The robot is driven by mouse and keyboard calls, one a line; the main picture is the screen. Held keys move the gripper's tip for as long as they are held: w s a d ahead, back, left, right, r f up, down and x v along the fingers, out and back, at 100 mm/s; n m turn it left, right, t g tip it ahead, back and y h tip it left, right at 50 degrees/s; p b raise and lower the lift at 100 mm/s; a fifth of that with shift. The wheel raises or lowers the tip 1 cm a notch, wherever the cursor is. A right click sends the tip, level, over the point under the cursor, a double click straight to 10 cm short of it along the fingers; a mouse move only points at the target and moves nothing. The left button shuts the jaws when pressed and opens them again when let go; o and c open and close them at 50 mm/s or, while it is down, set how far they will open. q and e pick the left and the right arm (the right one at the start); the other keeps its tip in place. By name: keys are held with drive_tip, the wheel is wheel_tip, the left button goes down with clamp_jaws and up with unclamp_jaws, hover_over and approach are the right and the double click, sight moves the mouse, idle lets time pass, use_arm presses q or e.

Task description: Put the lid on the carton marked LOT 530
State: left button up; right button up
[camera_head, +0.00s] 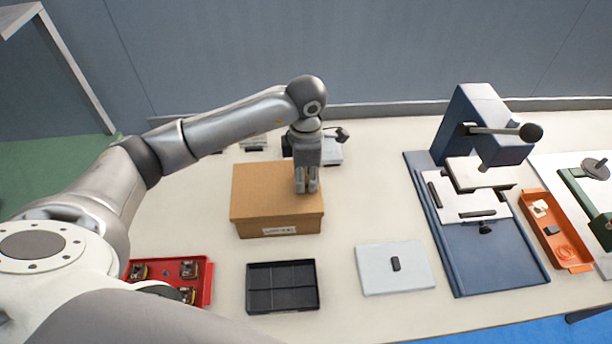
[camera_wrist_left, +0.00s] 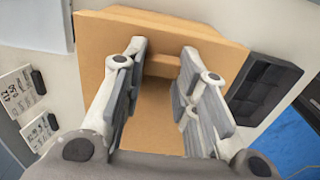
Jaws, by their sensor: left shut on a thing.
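A brown cardboard carton (camera_head: 250,230) stands on the bench left of centre, with a white label (camera_head: 279,231) on its front, too small to read. A flat brown lid (camera_head: 262,185) covers its top; whether it rests fully down or sits slightly above cannot be told. My left gripper (camera_head: 306,189) points down over the lid's right half. In the left wrist view the gripper (camera_wrist_left: 158,90) has its fingers on either side of a raised brown part of the lid (camera_wrist_left: 120,30) and is shut on it. My right gripper is not in view.
A black divided tray (camera_head: 282,287), a red tray (camera_head: 207,285) and a pale plate (camera_head: 395,268) lie in front. A blue lever press (camera_head: 480,125) stands to the right, beside an orange tray (camera_head: 570,258). Small pale plates (camera_head: 334,150) lie behind the carton.

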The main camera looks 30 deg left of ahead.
use_arm(q)
drive_tip(key=shift+f, duration=0.1)
idle(0.8)
drive_tip(key=shift+f+b, duration=0.85)
drive_tip(key=shift+b, duration=0.45)
idle(0.7)
drive_tip(key=o, duration=1)
drive_tip(key=o, duration=0.5)
drive_tip(key=shift+c, duration=0.2)
drive_tip(key=shift+r+p, duration=1.85)
drive_tip(key=shift+r, duration=1.7)
